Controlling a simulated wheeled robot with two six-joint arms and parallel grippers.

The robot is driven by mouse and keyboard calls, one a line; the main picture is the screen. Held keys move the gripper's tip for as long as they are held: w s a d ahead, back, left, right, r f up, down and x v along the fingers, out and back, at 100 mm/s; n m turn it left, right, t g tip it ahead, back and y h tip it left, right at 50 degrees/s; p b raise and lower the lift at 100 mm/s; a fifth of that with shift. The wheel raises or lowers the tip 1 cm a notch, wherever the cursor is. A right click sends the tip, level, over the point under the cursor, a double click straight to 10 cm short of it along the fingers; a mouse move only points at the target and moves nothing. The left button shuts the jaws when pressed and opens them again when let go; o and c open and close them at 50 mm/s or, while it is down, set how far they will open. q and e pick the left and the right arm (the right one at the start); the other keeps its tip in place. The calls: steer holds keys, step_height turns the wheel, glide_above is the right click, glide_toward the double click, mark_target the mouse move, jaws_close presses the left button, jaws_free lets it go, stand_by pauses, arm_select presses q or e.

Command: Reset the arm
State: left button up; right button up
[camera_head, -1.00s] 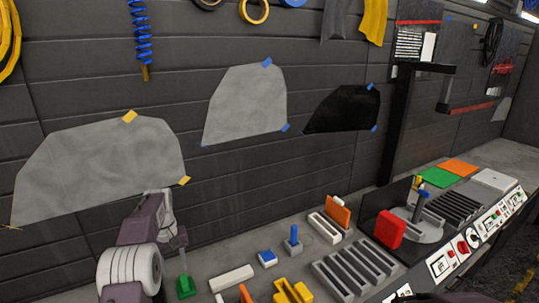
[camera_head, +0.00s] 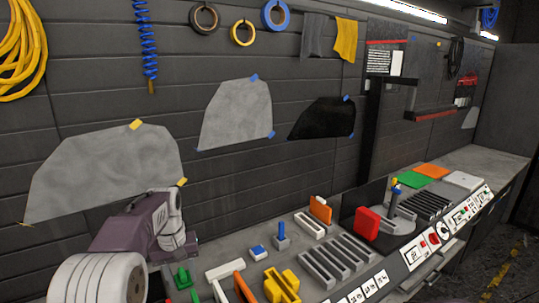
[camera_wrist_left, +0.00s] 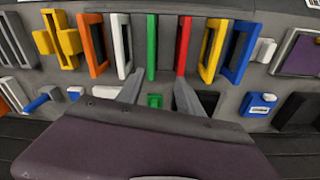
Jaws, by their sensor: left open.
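My left arm comes in at the lower left of the head view, in front of the bench; its gripper's fingertips do not show clearly there. In the left wrist view the left gripper (camera_wrist_left: 160,96) is open. Its two grey fingers are apart, and nothing is held between them. A small green block (camera_wrist_left: 155,101) shows between the fingers, on the bench beyond them. It seems to be the green piece (camera_head: 183,278) beside my arm in the head view. My right gripper is in neither view.
Several coloured upright holders, such as a green one (camera_wrist_left: 152,45) and a red one (camera_wrist_left: 183,45), stand along the bench. Grey slotted racks (camera_head: 325,265) and a red block (camera_head: 367,222) lie further right. Film sheets (camera_head: 100,172) hang taped on the wall.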

arm_select(q)
steer(key=s+d+f+m, duration=0.2)
steer(key=s+f, duration=0.3)
steer(key=s, duration=0.5)
steer(key=s+d+f+m, duration=0.2)
steer(key=s+f, duration=0.4)
steer(key=s, duration=0.4)
steer(key=shift+s+d+f, duration=0.2)
steer(key=shift+s+d, duration=0.1)
steer(key=shift+d, duration=0.6)
